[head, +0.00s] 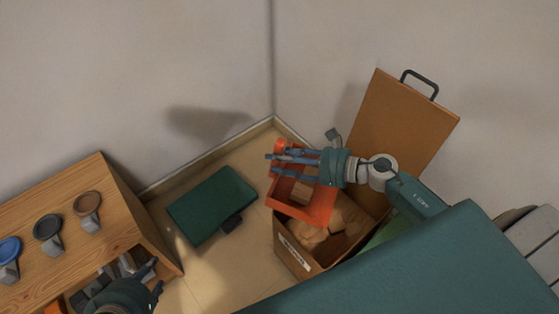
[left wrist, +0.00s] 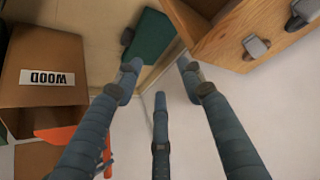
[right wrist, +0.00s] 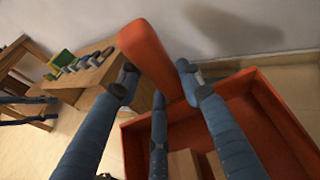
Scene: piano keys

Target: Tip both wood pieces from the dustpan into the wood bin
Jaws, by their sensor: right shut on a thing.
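The orange dustpan (head: 318,213) is over the wood bin (head: 290,256), a brown box with a "WOOD" label that also shows in the left wrist view (left wrist: 35,100). My right gripper (head: 278,160) is shut on its handle (right wrist: 150,58). Light wood (head: 302,193) lies in the pan. In the right wrist view, two wood pieces (right wrist: 184,165) (right wrist: 208,165) appear side by side, partly cut off by the frame's lower edge. Several brown chunks (head: 345,220) lie inside the bin. My left gripper (head: 153,276) is empty, its fingers spread, by the wooden shelf.
A brown panel with a black handle (head: 400,120) leans by the wall behind the bin. A dark green box (head: 212,205) lies on the floor to the left. The wooden shelf (head: 85,215) carries a blue, a dark and a brown round-topped object.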

